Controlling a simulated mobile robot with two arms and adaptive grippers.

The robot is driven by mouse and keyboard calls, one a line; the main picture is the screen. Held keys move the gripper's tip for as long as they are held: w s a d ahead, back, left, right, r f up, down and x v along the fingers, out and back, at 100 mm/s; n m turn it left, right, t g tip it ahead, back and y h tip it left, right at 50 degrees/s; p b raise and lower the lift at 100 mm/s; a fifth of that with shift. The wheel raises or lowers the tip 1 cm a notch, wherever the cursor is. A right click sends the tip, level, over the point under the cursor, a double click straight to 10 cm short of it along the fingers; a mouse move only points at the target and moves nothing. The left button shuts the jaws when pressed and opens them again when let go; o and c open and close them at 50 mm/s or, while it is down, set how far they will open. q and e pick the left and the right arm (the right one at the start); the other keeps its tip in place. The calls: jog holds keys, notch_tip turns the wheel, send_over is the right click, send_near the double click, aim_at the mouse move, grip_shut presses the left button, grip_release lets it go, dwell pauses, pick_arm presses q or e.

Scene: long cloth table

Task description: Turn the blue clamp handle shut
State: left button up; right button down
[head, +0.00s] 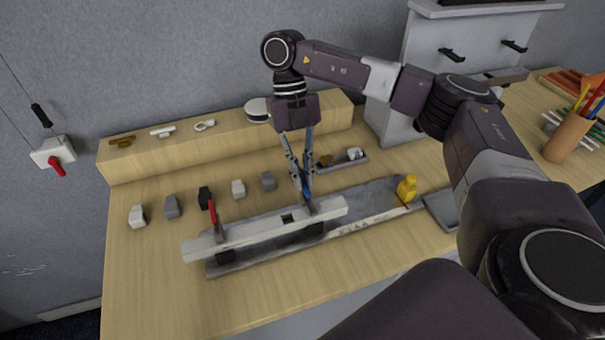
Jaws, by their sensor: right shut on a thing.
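The blue clamp handle (306,186) stands upright near the right end of a pale bar (255,232) on the workbench. My right gripper (304,192) comes down from above and is shut on the blue handle; its fingers hide part of it. A red clamp handle (212,215) stands upright near the left end of the same bar, apart from my gripper. The bar lies across a grey metal plate (368,202). The clamp's jaw under the blue handle is too small to tell in detail. My left gripper is not in view.
Several small grey, white and black blocks (172,207) stand in a row behind the bar. A yellow object (406,188) sits on the plate's right end. A wooden ledge (225,132) runs along the wall. A pencil cup (566,138) stands far right. The front left bench is clear.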

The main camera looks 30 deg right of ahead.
jog(key=shift+w+r, duration=0.1)
jog(key=shift+r, duration=0.05)
jog(key=c, duration=2)
grip_release()
jog(key=shift+c, duration=0.2)
jog(key=v, duration=1.1)
jog(key=shift+r, duration=0.4)
jog(key=shift+w+d, duration=0.1)
jog(key=shift+w, duration=0.05)
